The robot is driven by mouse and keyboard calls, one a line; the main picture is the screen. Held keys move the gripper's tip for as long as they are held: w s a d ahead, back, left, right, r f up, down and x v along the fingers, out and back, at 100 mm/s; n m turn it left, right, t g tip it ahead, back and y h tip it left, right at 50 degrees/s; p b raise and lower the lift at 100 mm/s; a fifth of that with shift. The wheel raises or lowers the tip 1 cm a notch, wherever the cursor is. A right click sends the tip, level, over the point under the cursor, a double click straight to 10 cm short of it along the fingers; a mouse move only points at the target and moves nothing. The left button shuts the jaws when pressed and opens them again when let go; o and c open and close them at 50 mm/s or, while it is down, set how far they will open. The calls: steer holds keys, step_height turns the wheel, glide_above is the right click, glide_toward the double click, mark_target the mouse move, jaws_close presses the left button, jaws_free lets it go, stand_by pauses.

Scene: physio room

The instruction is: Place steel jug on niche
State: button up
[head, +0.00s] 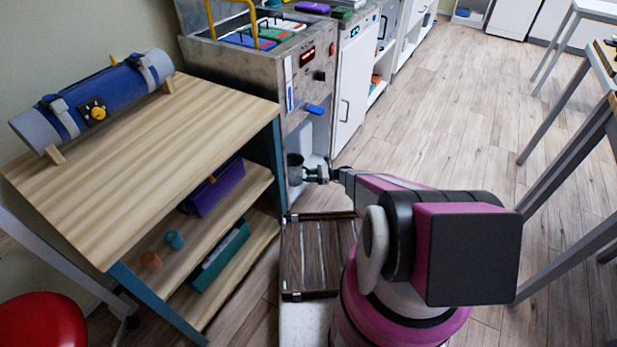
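The steel jug (295,162) is a small dark grey metal vessel, upright at the left side of the niche (315,137). The niche is the pale open compartment low in the front of the metal unit. My gripper (308,174) reaches in from the right, its tip at the jug's side. The fingers are too small here to tell whether they are closed on the jug. The jug's base is hard to make out, so I cannot tell whether it rests on the niche floor.
A wooden shelf table (150,130) with a blue roll (105,95) on top stands close left of the niche. A dark slatted platform (318,255) lies below my arm. A white cabinet (355,85) adjoins the unit. Open floor (455,110) extends right, with table legs beyond.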

steer(key=d, duration=1.1)
steer(key=s+a+r+n+g+h, duration=0.2)
steer(key=s+r+n+h, duration=0.3)
steer(key=r, duration=0.4)
steer(key=s+a+r+n+g+h, duration=0.1)
steer(key=s+a+r+n+h, duration=0.2)
steer(key=s+r, duration=0.6)
steer(key=s+d+r+n+t+h, duration=0.1)
steer(key=s+d+r+n+h, duration=0.2)
steer(key=r, duration=0.6)
steer(key=s+d+r+n+t+h, duration=0.2)
steer(key=s+d+r+n+h, duration=0.1)
steer(key=s+r+n+h, duration=0.4)
step_height(320, 180, up, 3)
steer(key=shift+s+d+r, duration=0.1)
steer(key=shift+s+d, duration=0.05)
steer(key=shift+s, duration=0.6)
